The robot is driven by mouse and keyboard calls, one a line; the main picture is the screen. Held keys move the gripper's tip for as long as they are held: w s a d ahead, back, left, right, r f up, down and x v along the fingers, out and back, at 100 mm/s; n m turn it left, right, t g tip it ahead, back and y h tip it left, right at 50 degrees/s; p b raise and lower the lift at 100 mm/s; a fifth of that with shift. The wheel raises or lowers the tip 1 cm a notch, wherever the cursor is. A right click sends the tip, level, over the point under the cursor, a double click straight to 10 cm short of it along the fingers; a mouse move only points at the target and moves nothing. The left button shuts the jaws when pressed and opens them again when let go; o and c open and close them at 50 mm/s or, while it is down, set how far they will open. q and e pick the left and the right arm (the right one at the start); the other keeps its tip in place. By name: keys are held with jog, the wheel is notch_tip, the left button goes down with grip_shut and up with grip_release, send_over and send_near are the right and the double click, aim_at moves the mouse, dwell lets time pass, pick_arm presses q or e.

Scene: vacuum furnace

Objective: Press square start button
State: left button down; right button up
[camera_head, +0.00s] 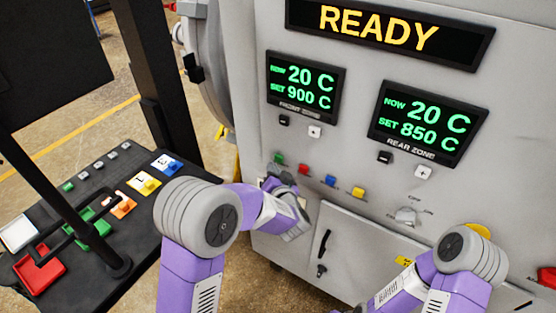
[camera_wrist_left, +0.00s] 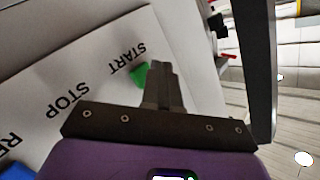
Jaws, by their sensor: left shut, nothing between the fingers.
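The square green start button (camera_head: 279,158) is at the left end of a row of colored buttons on the grey furnace front. In the left wrist view the green button (camera_wrist_left: 139,74) sits by the word START, partly behind my fingers. My left gripper (camera_head: 272,181) is shut and empty, just below the green button in the head view. In the left wrist view its fingertips (camera_wrist_left: 162,66) are right beside the green button; I cannot tell whether they touch it. My right arm shows at the lower right of the head view, but its gripper is out of view.
Red (camera_head: 303,170), blue (camera_head: 330,180) and yellow (camera_head: 358,192) buttons continue the row. A rotary knob (camera_head: 406,215) is farther right. A READY display (camera_head: 380,30) is above. A black console (camera_head: 90,225) with colored buttons and a handle stands at left.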

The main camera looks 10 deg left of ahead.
pick_arm(q)
jog(key=shift+w+d, duration=0.15)
jog(key=shift+w, duration=0.25)
jog(key=shift+w+d+p, duration=0.15)
jog(key=shift+w+p, duration=0.3)
dwell(0.8)
jog(key=shift+s, duration=0.1)
jog(key=shift+s+a, duration=0.3)
jog(key=shift+s, duration=0.45)
jog(key=s, duration=0.1)
jog(key=s+a, duration=0.1)
jog(key=s, duration=0.2)
jog(key=shift+s+a, duration=0.35)
dwell(0.7)
